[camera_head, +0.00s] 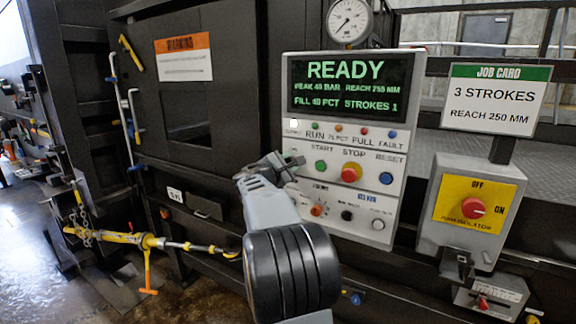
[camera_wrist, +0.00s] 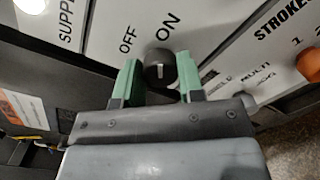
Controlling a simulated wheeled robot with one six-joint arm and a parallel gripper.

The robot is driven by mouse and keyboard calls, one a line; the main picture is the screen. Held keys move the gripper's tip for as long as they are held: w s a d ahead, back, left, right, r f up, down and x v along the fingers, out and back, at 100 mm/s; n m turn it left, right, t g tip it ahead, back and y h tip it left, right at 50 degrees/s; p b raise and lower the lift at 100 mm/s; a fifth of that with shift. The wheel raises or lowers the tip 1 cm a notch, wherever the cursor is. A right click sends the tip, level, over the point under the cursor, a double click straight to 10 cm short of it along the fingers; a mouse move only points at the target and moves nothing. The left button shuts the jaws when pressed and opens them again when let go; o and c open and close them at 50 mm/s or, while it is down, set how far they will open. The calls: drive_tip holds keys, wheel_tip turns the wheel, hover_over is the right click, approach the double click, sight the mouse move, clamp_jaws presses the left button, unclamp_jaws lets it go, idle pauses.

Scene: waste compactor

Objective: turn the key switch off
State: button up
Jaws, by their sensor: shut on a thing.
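The key switch (camera_wrist: 160,66) is a small black knob on the white panel in the wrist view, with a short light mark on it. The word OFF is printed to its upper left and ON to its upper right. My gripper (camera_wrist: 160,82) has its green fingers on both sides of the knob and is shut on it. In the head view my gripper (camera_head: 284,163) is at the left edge of the control panel (camera_head: 395,200), and it hides the key switch there. I cannot tell for sure which label the mark points to.
Start (camera_head: 320,166), stop (camera_head: 351,172) and reset (camera_head: 386,178) buttons sit close to the right of my gripper. The screen (camera_head: 350,85) reads READY. A yellow isolator (camera_head: 474,201) with a red knob stands further right. A yellow ratchet bar (camera_head: 130,238) is at lower left.

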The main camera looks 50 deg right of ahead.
drive_tip(key=n+p, duration=0.2)
drive_tip(key=n, duration=0.9)
drive_tip(key=shift+t, duration=0.4)
drive_tip(key=shift+f+n+p, duration=0.1)
drive_tip(key=shift+n+p, duration=0.2)
drive_tip(key=shift+n, duration=0.2)
drive_tip(key=o, duration=0.9)
drive_tip(key=b+v, duration=0.4)
drive_tip(key=v, duration=1)
drive_tip(key=shift+f, duration=0.2)
drive_tip(key=shift+w, duration=0.1)
